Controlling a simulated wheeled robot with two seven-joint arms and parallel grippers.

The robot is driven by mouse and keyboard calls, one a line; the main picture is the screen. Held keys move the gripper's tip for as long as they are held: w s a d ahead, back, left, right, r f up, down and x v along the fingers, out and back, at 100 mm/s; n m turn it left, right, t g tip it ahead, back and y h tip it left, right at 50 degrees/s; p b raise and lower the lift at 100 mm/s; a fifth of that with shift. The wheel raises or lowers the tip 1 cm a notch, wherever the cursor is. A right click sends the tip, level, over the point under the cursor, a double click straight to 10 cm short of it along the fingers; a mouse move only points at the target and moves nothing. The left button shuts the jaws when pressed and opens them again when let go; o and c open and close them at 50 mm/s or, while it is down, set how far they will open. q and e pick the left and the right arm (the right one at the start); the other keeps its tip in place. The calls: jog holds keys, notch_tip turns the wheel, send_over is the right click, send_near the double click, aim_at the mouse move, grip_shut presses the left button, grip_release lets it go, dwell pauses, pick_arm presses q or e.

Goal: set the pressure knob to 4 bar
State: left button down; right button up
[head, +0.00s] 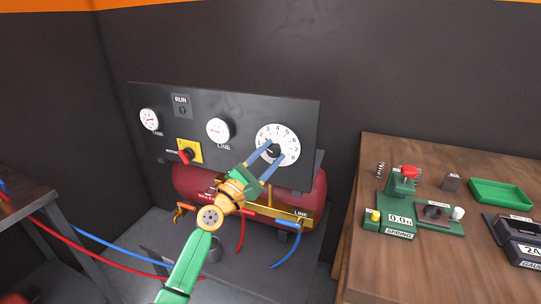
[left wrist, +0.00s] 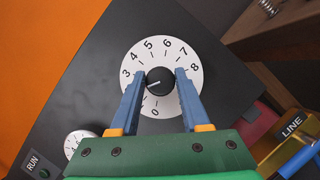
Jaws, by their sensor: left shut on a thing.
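The pressure knob (left wrist: 159,82) is a round black knob at the centre of a white dial (left wrist: 165,113) numbered 0 to 8. The dial also shows on the dark panel in the head view (head: 288,141). My left gripper (head: 268,152) has its blue fingers on either side of the knob and is shut on it; it also shows in the left wrist view (left wrist: 160,77). The knob's white mark points left and slightly down, below the 3, roughly where 2 would be. The left finger hides the dial numbers there. My right gripper is not in view.
The panel (head: 235,105) also carries a LINE gauge (head: 218,130), a TANK gauge (head: 149,119) and a red switch (head: 187,155) on yellow. A red tank (head: 190,182) sits below. A wooden bench (head: 375,215) with devices and a green tray (head: 499,193) stands right.

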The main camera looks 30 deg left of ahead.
pick_arm(q)
jog(key=m+g+h, duration=0.1)
jog(key=m, duration=0.3)
jog(key=shift+r+m+p, duration=0.15)
jog(key=shift+m+p, duration=0.15)
jog(key=shift+p, duration=0.1)
jog(key=m+g+p, duration=0.1)
jog(key=m, duration=0.1)
jog(key=shift+a+r+m, duration=0.1)
jog(key=shift+m, duration=0.3)
jog(key=m+g+p, duration=0.1)
jog(key=m+p, duration=0.1)
jog(key=m, duration=0.1)
jog(key=shift+r+g+h, duration=0.1)
jog(key=shift+g+h, duration=0.2)
jog(key=shift+m+g+p, duration=0.5)
jog(key=shift+m+p, duration=0.6)
jog(key=shift+p, duration=0.1)
jog(key=c, duration=0.6)
grip_release()
jog(key=shift+c, duration=0.2)
jog(key=shift+o, duration=1.3)
jog(key=shift+f, duration=0.25)
